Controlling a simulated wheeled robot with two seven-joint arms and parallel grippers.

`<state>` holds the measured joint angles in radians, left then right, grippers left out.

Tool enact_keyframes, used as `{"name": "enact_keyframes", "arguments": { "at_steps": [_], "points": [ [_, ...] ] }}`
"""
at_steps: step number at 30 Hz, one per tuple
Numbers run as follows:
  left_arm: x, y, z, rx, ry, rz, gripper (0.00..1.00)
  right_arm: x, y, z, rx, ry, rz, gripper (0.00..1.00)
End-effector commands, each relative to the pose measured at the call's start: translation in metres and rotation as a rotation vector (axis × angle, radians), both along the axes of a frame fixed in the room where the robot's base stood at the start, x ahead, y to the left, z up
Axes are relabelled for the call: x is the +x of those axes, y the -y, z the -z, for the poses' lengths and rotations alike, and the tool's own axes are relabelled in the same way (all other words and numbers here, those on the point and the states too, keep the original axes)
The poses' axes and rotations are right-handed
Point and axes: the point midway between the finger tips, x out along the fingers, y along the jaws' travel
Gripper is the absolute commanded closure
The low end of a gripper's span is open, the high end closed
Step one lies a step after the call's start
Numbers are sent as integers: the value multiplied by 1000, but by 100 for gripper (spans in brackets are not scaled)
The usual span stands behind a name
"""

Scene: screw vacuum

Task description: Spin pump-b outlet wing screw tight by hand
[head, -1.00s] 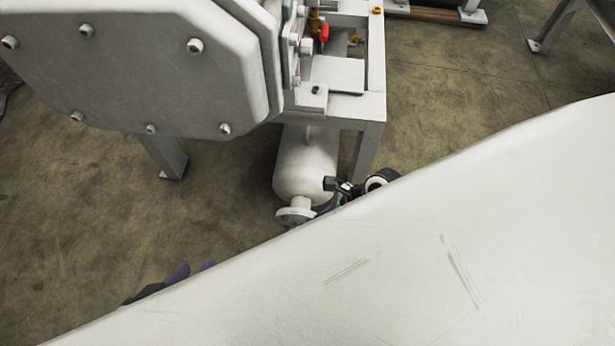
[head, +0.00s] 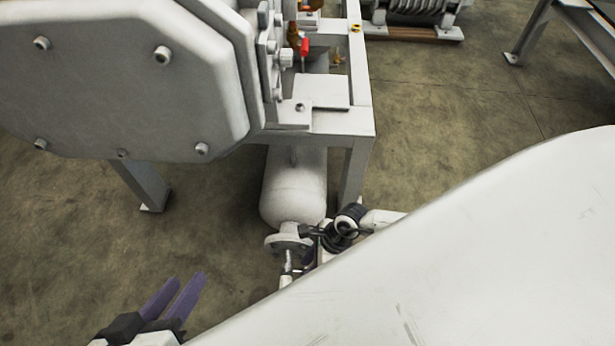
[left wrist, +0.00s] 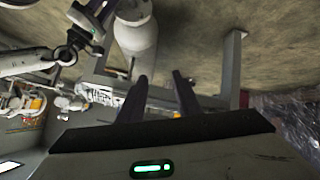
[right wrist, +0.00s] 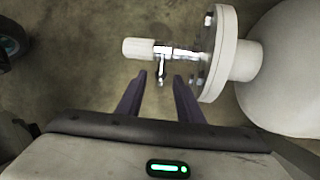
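In the right wrist view, a metal outlet fitting with a small wing-like part (right wrist: 162,66) joins a white cylindrical end (right wrist: 139,48) to a round white flange (right wrist: 222,55). My right gripper (right wrist: 159,76) is open, its two purple fingers pointing at this part, which appears between or just beyond the tips; contact cannot be told. In the head view, the fitting (head: 288,262) hangs below the flange (head: 288,242), and my right gripper is mostly hidden behind the large white surface. My left gripper (head: 185,279) is open and empty at lower left, clear of the pump.
A white vessel (head: 294,188) sits under the pump frame (head: 345,124), whose legs reach the floor. A large bolted housing (head: 115,85) overhangs at upper left. A large white surface (head: 480,260) blocks the lower right of the head view. Floor at left is open.

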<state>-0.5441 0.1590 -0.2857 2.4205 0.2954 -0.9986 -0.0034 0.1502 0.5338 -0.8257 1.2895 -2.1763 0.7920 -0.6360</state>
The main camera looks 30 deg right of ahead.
Motion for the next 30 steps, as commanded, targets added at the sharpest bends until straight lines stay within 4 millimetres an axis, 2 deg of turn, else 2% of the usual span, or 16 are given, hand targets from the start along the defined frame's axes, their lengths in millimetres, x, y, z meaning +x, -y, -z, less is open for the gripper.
{"name": "enact_keyframes", "arguments": {
  "at_steps": [6, 12, 21, 24, 30],
  "points": [
    [0, 0, -1, -2, 0, 0, 69, 0, 0, 0, 1, 1, 0, 67],
    [0, 0, 0, -1, 0, -1, 69, 0, 0, -1, 1, 1, 0, 100],
    [0, 3, 6, -28, 9, 0, 69, 3, 2, 5, 33, -52, 2, 100],
    [1, 10, -15, -80, 58, 4, 69, 5, 4, 6, 73, -116, 2, 100],
    [1, 11, -19, -87, 59, 4, 69, 7, 5, 4, 157, -244, 5, 100]
  ]
}}
